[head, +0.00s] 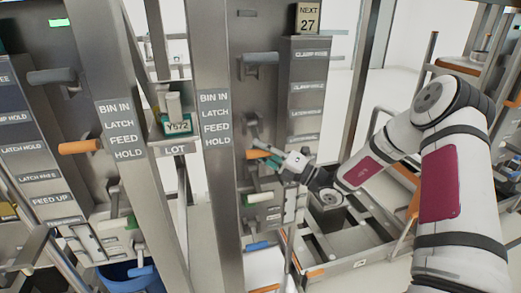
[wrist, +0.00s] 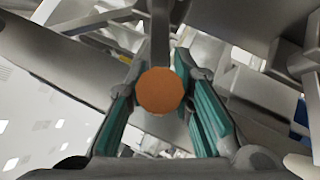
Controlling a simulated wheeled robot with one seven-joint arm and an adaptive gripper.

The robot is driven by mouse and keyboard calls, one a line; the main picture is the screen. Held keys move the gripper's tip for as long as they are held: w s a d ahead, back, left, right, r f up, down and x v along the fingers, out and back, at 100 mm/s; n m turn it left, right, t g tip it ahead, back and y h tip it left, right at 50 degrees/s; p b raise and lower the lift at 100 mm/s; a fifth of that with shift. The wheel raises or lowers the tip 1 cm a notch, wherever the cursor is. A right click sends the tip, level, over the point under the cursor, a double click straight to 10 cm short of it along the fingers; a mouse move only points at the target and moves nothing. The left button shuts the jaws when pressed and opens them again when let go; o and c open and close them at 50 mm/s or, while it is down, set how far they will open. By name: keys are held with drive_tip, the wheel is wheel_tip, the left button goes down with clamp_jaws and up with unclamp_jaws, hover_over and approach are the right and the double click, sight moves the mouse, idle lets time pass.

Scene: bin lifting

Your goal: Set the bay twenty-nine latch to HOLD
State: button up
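The right-hand bay column in the head view has an orange-ended lever (head: 258,154) at mid height. My gripper (head: 277,161) is at this lever, coming from the right. In the wrist view my gripper (wrist: 160,82) is open, with teal pads on both sides of the lever's round orange end (wrist: 160,92). I cannot tell whether the pads touch it. A label strip (head: 215,118) left of the lever reads BIN IN, LATCH, FEED, HOLD. Plates (head: 305,113) on the right carry small clamp and latch labels. No 29 is readable.
A sign (head: 308,17) shows 27. A grey handle (head: 262,58) is above the lever; a white-and-green handle (head: 258,198) and a blue handle (head: 258,246) are below. The left bay has another orange handle (head: 80,147). A metal frame cart (head: 360,262) stands low on the right.

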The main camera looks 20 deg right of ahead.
clamp_jaws()
drive_tip(key=shift+r, duration=0.1)
drive_tip(key=r+m+h+p, duration=0.1)
drive_tip(key=p, duration=0.2)
drive_tip(key=s+r+m+h+p, duration=0.1)
drive_tip(key=r+p, duration=0.1)
drive_tip(key=p, duration=0.1)
drive_tip(key=shift+s+m+g, duration=0.1)
drive_tip(key=shift+m+g, duration=0.3)
wheel_tip(320, 180, up, 2)
drive_tip(key=shift+r+m+g+h+p, duration=0.1)
drive_tip(key=shift+m+g+h+p, duration=0.6)
drive_tip(key=shift+m+p, duration=0.4)
drive_tip(key=shift+w+r+p, duration=0.35)
drive_tip(key=shift+r+p, duration=0.1)
drive_tip(key=shift+r, duration=0.5)
drive_tip(key=shift+w+r+p, duration=0.3)
drive_tip(key=shift+r+p, duration=0.1)
drive_tip(key=shift+r, duration=0.5)
drive_tip(key=o, duration=0.9)
unclamp_jaws()
drive_tip(key=shift+w, duration=0.1)
drive_tip(key=shift+f, duration=0.15)
drive_tip(key=shift+f, duration=0.2)
